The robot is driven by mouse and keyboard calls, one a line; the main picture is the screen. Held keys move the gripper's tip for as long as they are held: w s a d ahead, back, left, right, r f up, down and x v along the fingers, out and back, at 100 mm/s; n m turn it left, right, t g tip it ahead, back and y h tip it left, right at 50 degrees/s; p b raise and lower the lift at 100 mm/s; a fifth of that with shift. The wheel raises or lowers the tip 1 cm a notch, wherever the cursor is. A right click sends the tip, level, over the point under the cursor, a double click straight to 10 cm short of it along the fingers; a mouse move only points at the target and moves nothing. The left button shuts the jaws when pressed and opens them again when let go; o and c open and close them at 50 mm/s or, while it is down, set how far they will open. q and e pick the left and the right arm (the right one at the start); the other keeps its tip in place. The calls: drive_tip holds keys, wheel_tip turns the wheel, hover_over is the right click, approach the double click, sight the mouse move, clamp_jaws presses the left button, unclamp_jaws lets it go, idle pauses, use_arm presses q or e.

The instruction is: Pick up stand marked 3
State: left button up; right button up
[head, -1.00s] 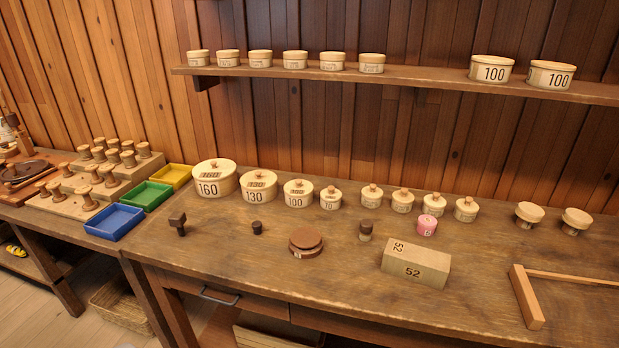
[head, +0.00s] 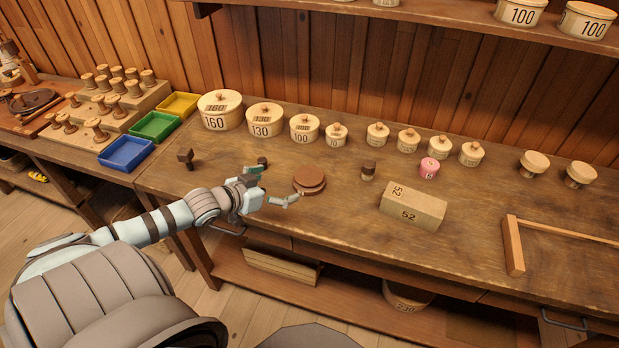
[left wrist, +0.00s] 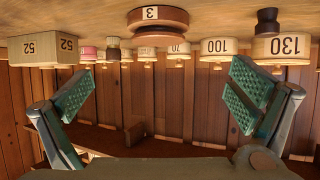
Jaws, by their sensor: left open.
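The stand marked 3 (head: 309,180) is a low, round, reddish-brown turned piece near the front edge of the bench. In the left wrist view, which is upside down, the same stand (left wrist: 158,24) shows its pale label with a 3, centred between the fingers and ahead of them. My left gripper (head: 279,184) is open and empty, just left of the stand and apart from it. Its two green-padded fingers (left wrist: 160,88) are spread wide in the left wrist view. My right gripper is not in view.
A small dark knob (head: 263,161) stands close behind the left gripper. A dark-topped peg (head: 368,171) and a block marked 52 (head: 412,207) stand to the right. Round lidded boxes, including one marked 130 (head: 265,120), line the back.

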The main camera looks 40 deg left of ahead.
use_arm(q)
drive_tip(key=b, duration=0.6)
approach(307, 176)
drive_tip(key=x, duration=0.3)
drive_tip(key=shift+s+a+f, duration=0.1)
drive_tip(key=shift+f, duration=0.15)
drive_tip(key=b+x, duration=0.2)
drive_tip(key=x, duration=0.6)
drive_tip(key=shift+r, duration=0.15)
drive_tip(key=c, duration=1.2)
drive_tip(key=shift+r, duration=0.1)
drive_tip(key=shift+c, duration=0.2)
